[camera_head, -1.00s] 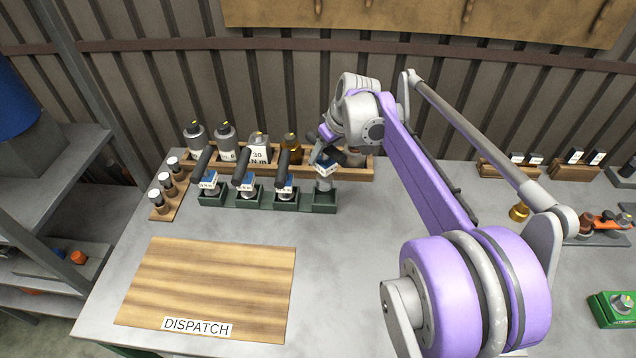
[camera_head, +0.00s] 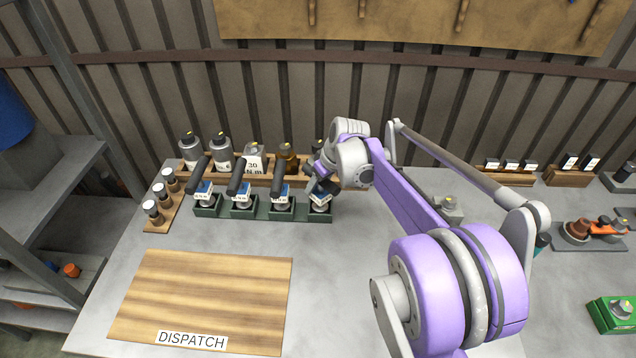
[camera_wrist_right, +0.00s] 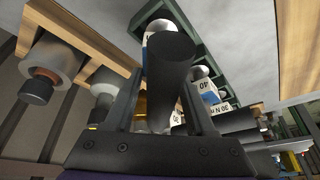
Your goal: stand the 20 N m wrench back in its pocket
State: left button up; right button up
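The 20 N m wrench, its number not legible to me, has a blue-and-white head (camera_head: 320,198) at the rightmost pocket of the green rack (camera_head: 318,215). Its head appears seated low in that pocket, the handle leaning up. My right gripper (camera_head: 322,177) is at the handle, partly hiding it. In the right wrist view, the black handle (camera_wrist_right: 168,65) lies between the fingers of my right gripper (camera_wrist_right: 160,95), which look closed on it. The green pocket (camera_wrist_right: 148,12) surrounds the head there. My left gripper is out of view.
Several similar wrenches (camera_head: 240,190) stand in the rack to the left. The wooden DISPATCH board (camera_head: 205,295) is empty. A green box (camera_head: 612,313) lies far right.

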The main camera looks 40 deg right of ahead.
jog(key=o, duration=0.4)
jog(key=shift+o, duration=0.2)
jog(key=p+v, duration=0.1)
jog(key=v, duration=1.1)
jog(key=shift+r, duration=0.2)
jog(key=shift+m+t+h, duration=0.4)
jog(key=s+a+f, duration=0.5)
jog(key=s+a, duration=0.1)
jog(key=a, duration=0.1)
jog(key=s+a+f, duration=0.5)
jog(key=s+a, duration=0.1)
jog(key=a, duration=0.1)
jog(key=s+a+f, duration=0.4)
jog(key=s+a, duration=0.2)
jog(key=a, duration=0.2)
jog(key=shift+s+f, duration=0.1)
jog(key=shift+f, duration=0.3)
